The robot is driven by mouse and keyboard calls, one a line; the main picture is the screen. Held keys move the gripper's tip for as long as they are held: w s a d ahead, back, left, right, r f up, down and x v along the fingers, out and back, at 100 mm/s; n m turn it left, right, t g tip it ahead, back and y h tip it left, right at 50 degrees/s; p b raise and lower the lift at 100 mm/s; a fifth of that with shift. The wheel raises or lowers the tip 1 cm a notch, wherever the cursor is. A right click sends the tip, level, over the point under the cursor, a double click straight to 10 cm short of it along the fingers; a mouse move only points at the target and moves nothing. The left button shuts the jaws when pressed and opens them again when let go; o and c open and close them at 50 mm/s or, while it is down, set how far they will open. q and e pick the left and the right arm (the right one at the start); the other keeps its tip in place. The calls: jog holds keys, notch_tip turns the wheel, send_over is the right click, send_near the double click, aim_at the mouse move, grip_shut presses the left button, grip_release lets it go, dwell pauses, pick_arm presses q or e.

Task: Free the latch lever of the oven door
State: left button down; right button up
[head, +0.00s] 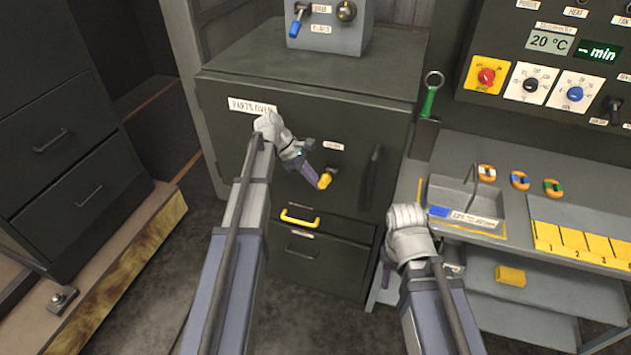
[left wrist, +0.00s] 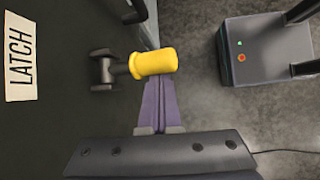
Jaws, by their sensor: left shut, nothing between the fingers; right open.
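The parts oven door (head: 240,135) is a dark grey panel that looks closed. Its latch lever has a yellow knob (head: 325,181) on a short dark stem, below a small label. In the left wrist view the yellow knob (left wrist: 154,63) sticks out from the door beside the LATCH label (left wrist: 21,57). My left gripper (head: 319,181) is at the knob, and in the wrist view its purple fingers (left wrist: 158,90) are shut together with their tips at the knob's lower side, not around it. My right gripper (head: 387,275) is open, low in front of the bench; its fingers are partly hidden.
A dark vertical handle (head: 371,178) stands on the door right of the latch. A yellow drawer handle (head: 300,218) is below. The bench (head: 590,190) at right holds a tray (head: 432,192) and a yellow numbered rack (head: 575,240). A cabinet stands at left.

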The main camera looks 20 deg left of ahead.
pick_arm(q)
jog(key=shift+w+r+p, duration=0.3)
jog(key=shift+r+p, duration=0.25)
jog(key=shift+r, duration=0.2)
jog(key=shift+w+r, duration=0.1)
jog(key=shift+w, duration=0.05)
dwell(0.3)
jog(key=w+a+r+p, duration=0.2)
jog(key=a+r+p, duration=0.1)
jog(key=a, duration=0.4)
jog(key=shift+r+p, duration=0.4)
jog(key=shift+p, duration=0.1)
jog(key=shift+d, duration=0.1)
dwell(0.3)
